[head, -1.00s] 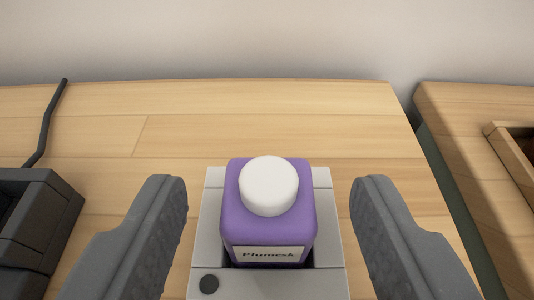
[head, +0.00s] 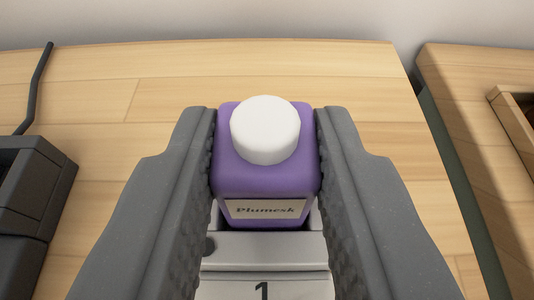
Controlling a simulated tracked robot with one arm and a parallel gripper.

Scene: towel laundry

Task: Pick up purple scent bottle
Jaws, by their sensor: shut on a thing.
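The purple scent bottle (head: 265,182) has a white round cap and a label reading "Plumesk". It stands upright in the middle of the head view. My gripper (head: 266,150) is shut on it, one grey finger pressed against each side. The bottle is at a grey holder (head: 265,247) marked "1", which shows in front of and below it. I cannot tell whether the bottle's base still rests in the holder, as its underside is hidden.
A wooden table (head: 380,80) lies under the holder, with clear room behind it. A dark grey device (head: 35,190) with a black cable stands at the left. A second wooden surface (head: 465,90) with a raised-edged tray (head: 515,120) is at the right, across a narrow gap.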

